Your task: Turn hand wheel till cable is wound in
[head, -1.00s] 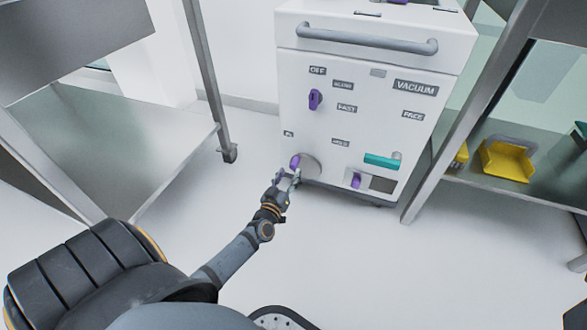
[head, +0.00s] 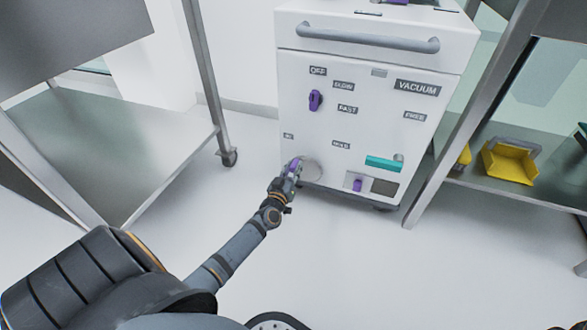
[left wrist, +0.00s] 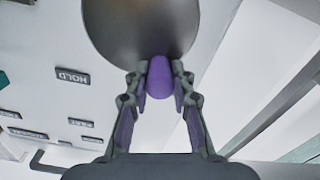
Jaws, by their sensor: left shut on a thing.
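The hand wheel (head: 312,170) is a grey disc low on the left of the white machine's front. Its purple handle (head: 295,163) stands at the wheel's left edge, partly hidden by my gripper. My left gripper (head: 293,172) is at the wheel. In the left wrist view, its two fingers close on the purple handle (left wrist: 160,78) from both sides, with the grey wheel (left wrist: 140,25) behind it. No cable can be made out.
The white machine (head: 365,75) has a purple selector knob (head: 315,100), a teal lever (head: 384,163) and a smaller purple knob (head: 357,185) on its front. Metal racks stand on both sides; the right one bears a yellow bin (head: 510,163). The floor in front is clear.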

